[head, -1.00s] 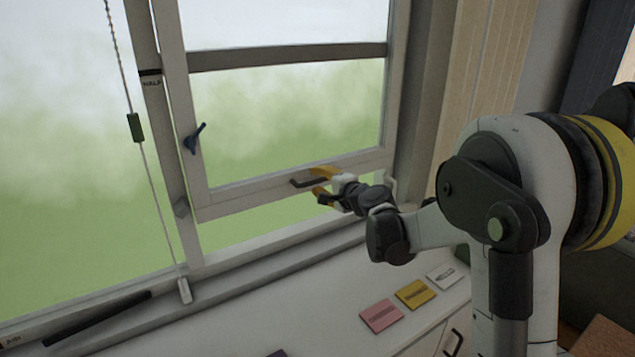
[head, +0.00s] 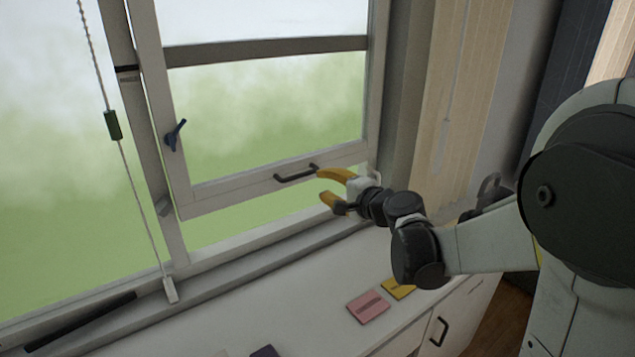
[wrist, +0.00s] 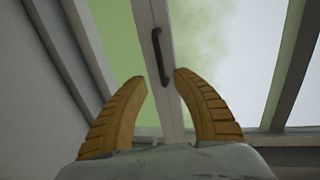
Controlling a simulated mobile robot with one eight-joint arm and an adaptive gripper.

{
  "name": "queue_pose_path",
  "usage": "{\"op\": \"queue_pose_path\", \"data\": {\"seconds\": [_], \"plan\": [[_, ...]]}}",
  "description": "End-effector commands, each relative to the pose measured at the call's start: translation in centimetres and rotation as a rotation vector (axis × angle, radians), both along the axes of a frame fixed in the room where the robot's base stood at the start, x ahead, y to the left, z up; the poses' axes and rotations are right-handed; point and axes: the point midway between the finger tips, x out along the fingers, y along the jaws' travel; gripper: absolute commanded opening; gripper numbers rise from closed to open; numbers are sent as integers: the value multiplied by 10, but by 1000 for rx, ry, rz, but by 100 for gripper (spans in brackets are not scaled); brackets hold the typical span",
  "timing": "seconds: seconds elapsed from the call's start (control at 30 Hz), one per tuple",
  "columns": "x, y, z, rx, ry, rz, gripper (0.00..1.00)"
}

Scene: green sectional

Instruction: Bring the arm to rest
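My gripper (head: 328,186) is open and empty, with its two yellow fingers spread apart. It is just to the right of the dark window handle (head: 296,173) in the head view and looks clear of it. In the wrist view the open fingers (wrist: 160,84) point up at the window sash, and the handle (wrist: 161,58) shows ahead, between and beyond the fingertips. My arm reaches in from the right side of the head view.
The window sash (head: 240,189) hangs with a gap below it. A blue latch (head: 174,136) is on its left side, and a cord (head: 136,185) hangs further left. A white counter (head: 290,318) below holds a pink card (head: 367,307) and a yellow card (head: 398,288).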

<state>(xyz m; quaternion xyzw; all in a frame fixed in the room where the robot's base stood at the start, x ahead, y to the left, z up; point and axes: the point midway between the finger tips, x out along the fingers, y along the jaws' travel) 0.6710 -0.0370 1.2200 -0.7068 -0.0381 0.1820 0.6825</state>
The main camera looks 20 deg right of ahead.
Motion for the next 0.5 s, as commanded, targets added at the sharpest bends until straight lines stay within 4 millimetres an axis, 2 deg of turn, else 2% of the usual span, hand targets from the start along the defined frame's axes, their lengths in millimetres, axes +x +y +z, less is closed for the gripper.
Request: {"op": "queue_pose_path", "data": {"seconds": [0.5], "plan": [[-6,3,0,-21,6,10,34]]}}
